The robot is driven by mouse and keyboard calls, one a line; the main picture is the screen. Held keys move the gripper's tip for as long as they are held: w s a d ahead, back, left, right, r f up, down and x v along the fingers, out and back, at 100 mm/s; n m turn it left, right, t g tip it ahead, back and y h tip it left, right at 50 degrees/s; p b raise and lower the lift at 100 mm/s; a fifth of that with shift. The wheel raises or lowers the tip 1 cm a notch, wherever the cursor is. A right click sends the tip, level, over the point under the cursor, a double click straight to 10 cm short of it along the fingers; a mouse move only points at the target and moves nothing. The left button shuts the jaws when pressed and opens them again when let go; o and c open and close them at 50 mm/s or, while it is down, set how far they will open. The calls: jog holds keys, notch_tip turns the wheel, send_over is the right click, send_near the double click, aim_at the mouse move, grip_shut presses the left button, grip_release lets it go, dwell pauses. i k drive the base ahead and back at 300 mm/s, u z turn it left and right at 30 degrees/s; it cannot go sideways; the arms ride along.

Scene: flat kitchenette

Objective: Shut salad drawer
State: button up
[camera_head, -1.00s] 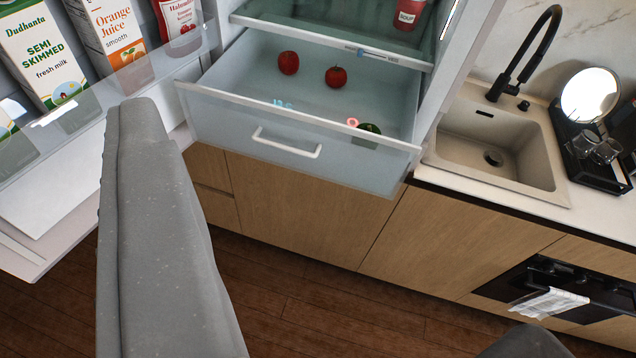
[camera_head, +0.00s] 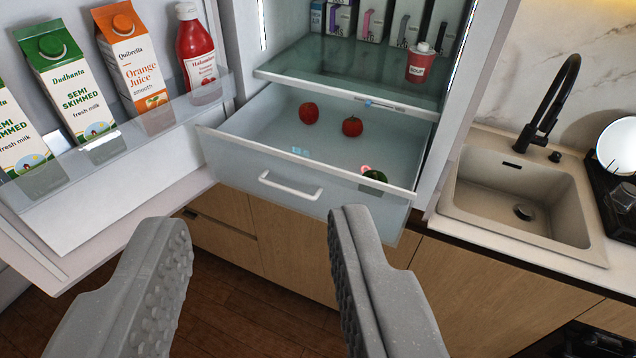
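The salad drawer (camera_head: 240,165) is a translucent, pale blue-grey drawer at the bottom of the fridge, pulled out, with a white bar handle (camera_head: 290,186) on its front. Two red tomatoes (camera_head: 308,113) and a dark green item (camera_head: 375,176) lie inside it. My gripper (camera_head: 258,225) is open and empty. Its two grey fingers are spread wide in the foreground, below and in front of the drawer, with the handle showing above the gap between them. The right finger's tip overlaps the drawer front in the picture; I cannot tell whether it touches.
The open fridge door (camera_head: 120,215) with cartons and a red bottle (camera_head: 195,55) is at the left. A sink (camera_head: 520,195) and black tap are at the right.

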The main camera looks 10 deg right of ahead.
aim_at(314, 169)
jog(key=u, duration=0.05)
jog(key=i, duration=1)
jog(key=z, duration=0.75)
jog(key=k, duration=0.55)
jog(key=u, duration=0.85)
